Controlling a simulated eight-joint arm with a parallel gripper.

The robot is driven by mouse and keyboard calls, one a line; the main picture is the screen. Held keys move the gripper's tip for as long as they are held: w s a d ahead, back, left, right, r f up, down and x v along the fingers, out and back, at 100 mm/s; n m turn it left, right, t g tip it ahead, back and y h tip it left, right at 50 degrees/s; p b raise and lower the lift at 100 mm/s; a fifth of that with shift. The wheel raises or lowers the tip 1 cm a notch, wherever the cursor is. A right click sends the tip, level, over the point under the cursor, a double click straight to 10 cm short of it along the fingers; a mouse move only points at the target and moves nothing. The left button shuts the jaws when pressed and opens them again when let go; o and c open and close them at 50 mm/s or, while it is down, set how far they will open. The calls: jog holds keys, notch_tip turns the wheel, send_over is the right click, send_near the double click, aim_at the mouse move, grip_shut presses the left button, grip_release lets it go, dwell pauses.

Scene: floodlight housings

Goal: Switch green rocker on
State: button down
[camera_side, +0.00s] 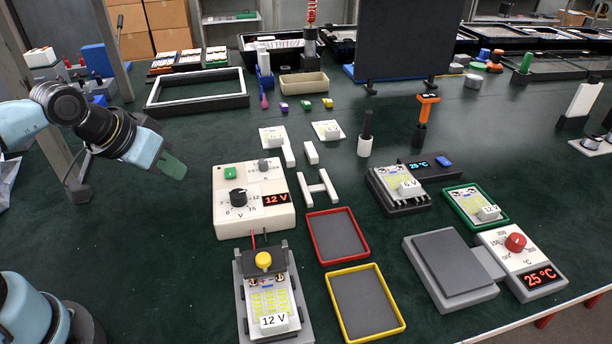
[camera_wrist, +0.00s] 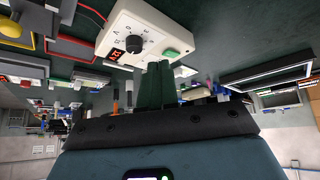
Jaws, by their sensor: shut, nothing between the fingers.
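The green rocker (camera_side: 230,172) sits at the back left of the top of a white power supply box (camera_side: 224,221). In the wrist view the rocker (camera_wrist: 171,52) shows just past my fingertips. The box also has a black knob (camera_side: 238,197) and a lit red display (camera_side: 276,199) reading 12 V. I cannot tell which way the rocker is tilted. My gripper (camera_side: 176,168) is to the left of the box, above the table and apart from the rocker. Its green fingers (camera_wrist: 157,75) are shut and empty.
A lamp fixture (camera_side: 270,290) with a yellow knob stands in front of the box, joined by red and black wires. Red (camera_side: 338,262) and yellow (camera_side: 399,325) trays lie to the right. An empty frame (camera_side: 197,104) lies behind. The table left of the box is clear.

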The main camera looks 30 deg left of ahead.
jog(key=w+r+n+g, duration=0.45)
jog(key=w+n, duration=0.25)
jog(key=n, duration=0.5)
jog(key=r+n+g, duration=0.2)
jog(key=n, duration=0.8)
send_over(230, 176)
jog(key=a, duration=0.1)
jog(key=n, duration=0.1)
jog(key=w+n+g, duration=0.1)
jog(key=f+n+h, duration=0.1)
jog(key=n, duration=0.1)
jog(key=shift+w+a, duration=0.3)
jog(key=f, duration=0.4)
jog(key=d+f, duration=0.1)
jog(key=f, duration=0.4)
jog(key=s+f, duration=0.1)
jog(key=f, duration=0.4)
jog(key=shift+s+d, duration=0.1)
jog(key=shift+d, duration=0.05)
